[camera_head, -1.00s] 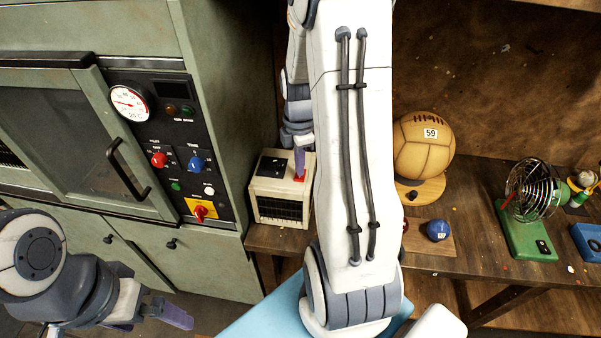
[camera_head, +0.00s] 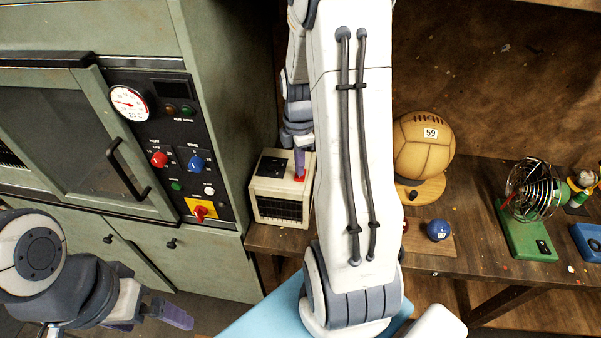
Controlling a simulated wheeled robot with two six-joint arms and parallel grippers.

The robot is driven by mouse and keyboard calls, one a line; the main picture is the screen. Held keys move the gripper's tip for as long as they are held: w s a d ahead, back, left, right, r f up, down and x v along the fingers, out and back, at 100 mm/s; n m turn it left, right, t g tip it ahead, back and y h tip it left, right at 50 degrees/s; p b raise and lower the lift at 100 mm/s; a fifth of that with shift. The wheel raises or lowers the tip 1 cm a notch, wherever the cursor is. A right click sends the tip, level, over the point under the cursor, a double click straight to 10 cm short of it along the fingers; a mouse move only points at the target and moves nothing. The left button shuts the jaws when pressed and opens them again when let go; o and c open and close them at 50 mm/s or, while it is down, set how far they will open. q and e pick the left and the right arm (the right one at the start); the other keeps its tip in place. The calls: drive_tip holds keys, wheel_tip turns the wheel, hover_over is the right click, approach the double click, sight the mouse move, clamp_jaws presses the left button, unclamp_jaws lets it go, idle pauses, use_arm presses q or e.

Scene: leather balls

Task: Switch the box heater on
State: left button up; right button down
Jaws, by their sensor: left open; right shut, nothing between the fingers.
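The box heater (camera_head: 268,188) is a small cream box with a dark front grille, standing on the wooden bench beside the green oven cabinet. A red switch (camera_head: 300,179) shows on its top at the right. My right gripper (camera_head: 299,172) points down over the heater, shut and empty, with its fingertip at the red switch. I cannot tell whether it touches or presses it. My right arm hides the heater's right edge. My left gripper (camera_head: 172,313) is open and empty at the lower left, in front of the cabinet and away from the heater.
The green oven cabinet (camera_head: 225,120) with knobs and a gauge stands left of the heater. On the bench (camera_head: 480,220), right of my arm, are a tan ball (camera_head: 423,146) marked 59, a small blue ball (camera_head: 438,230) and a wire cage (camera_head: 533,190) on a green base.

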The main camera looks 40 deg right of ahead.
drive_tip(key=shift+f+b, duration=0.65)
drive_tip(key=shift+f, duration=0.3)
drive_tip(key=shift+r, duration=0.1)
wheel_tip(320, 180, up, 7)
drive_tip(key=p, duration=0.6)
idle(0.4)
drive_tip(key=shift+a, duration=0.1)
idle(0.4)
drive_tip(key=s+a+m+b, duration=0.25)
drive_tip(key=a+b, duration=0.25)
drive_tip(key=a, duration=1.4)
drive_tip(key=s+a+m+y+b, duration=0.1)
drive_tip(key=s+a+m+b, duration=0.3)
drive_tip(key=s+a, duration=0.7)
drive_tip(key=s, duration=0.2)
drive_tip(key=shift+s+a+f, duration=0.25)
drive_tip(key=shift+s+a, duration=0.1)
drive_tip(key=shift+s, duration=0.05)
